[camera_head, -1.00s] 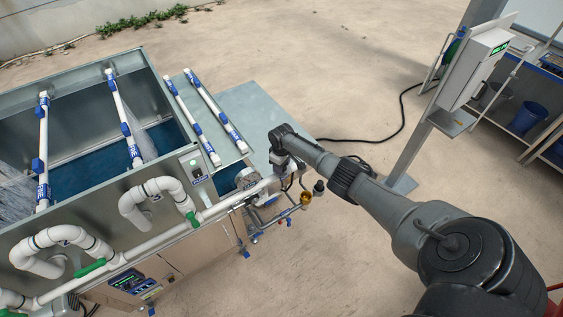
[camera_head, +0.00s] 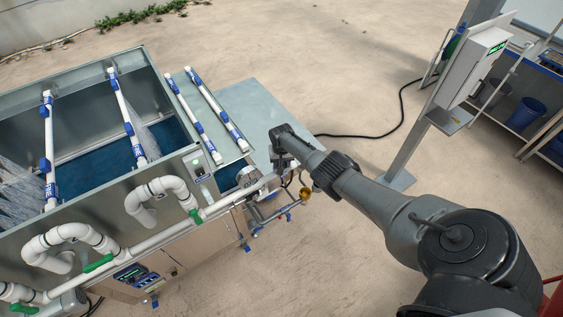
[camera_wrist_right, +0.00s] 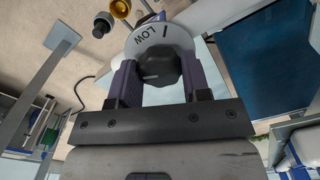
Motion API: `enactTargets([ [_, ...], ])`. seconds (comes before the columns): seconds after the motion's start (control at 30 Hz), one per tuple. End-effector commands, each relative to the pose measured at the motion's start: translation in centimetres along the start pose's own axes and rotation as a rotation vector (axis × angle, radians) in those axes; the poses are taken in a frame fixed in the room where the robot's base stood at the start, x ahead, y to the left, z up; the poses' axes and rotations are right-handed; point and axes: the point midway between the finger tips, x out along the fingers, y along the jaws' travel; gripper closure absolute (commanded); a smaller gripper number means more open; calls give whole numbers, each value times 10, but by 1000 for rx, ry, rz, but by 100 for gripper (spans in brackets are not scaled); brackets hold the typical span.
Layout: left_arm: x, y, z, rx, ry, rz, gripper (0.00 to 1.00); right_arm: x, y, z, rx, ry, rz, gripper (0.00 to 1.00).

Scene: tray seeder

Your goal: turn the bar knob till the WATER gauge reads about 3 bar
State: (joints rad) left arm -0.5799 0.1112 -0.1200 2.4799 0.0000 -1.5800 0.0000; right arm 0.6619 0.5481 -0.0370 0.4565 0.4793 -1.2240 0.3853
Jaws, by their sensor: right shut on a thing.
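In the right wrist view, a dark grey bar knob (camera_wrist_right: 158,70) stands in front of a pale round dial plate (camera_wrist_right: 146,38) marked LOW. My right gripper (camera_wrist_right: 161,76) has one finger on each side of the knob and is shut on it. In the head view, my right gripper (camera_head: 284,160) is at the pipework on the tank's right end, and the knob is hidden there. I cannot make out the WATER gauge or a reading in either view. My left gripper is not in view.
An open metal tank (camera_head: 100,191) with white pipes and water spray fills the left. A brass fitting (camera_head: 305,194) is close to the right gripper, and shows in the wrist view (camera_wrist_right: 120,8). A grey post (camera_head: 415,140) with a white box (camera_head: 474,68) stands right.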

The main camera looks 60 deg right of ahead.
Motion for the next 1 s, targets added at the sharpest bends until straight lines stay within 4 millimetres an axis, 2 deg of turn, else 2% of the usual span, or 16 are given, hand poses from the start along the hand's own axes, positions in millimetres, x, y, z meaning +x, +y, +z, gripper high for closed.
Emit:
enactTargets([
  [0.33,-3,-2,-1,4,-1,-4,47,-2,-1,-1,103,0,-3,80],
  [0.83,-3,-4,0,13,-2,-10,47,-2,-1,-1,115,0,-2,80],
  [0.87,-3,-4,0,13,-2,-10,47,-2,-1,-1,115,0,-2,55],
  [1.0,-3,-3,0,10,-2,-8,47,-2,0,-1,115,0,-1,41],
])
